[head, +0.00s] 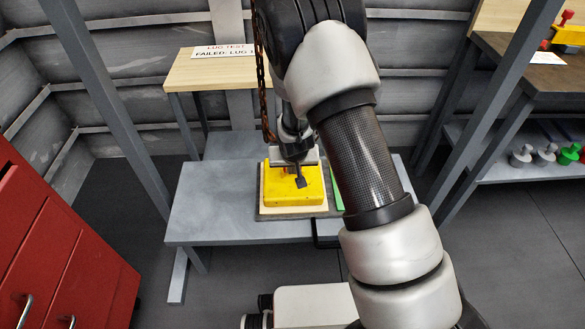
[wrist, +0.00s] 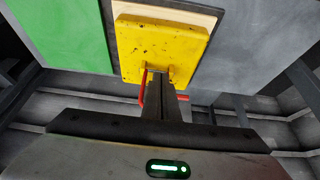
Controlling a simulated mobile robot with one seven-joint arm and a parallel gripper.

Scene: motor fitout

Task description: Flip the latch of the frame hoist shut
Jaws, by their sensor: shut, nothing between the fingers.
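A yellow block (head: 290,187) lies on a pale wooden board (head: 264,207) on the grey bench. It fills the upper middle of the wrist view (wrist: 160,45). A rusty chain (head: 262,80) hangs down behind it, beside my arm. A thin red bar (wrist: 183,97), possibly the latch, shows at the block's edge in the wrist view, partly hidden behind my fingers. My gripper (head: 301,182) is shut and empty, with its fingers at the yellow block's edge in the wrist view (wrist: 158,75). I cannot tell whether they touch the bar or how the latch stands.
The grey bench (head: 200,215) has bare room left of the block. A green strip (head: 336,190) lies right of it. A wooden table (head: 205,74) with a sign (head: 225,50) stands behind. Red drawers (head: 60,250) stand at left and a shelf with weights (head: 545,153) at right.

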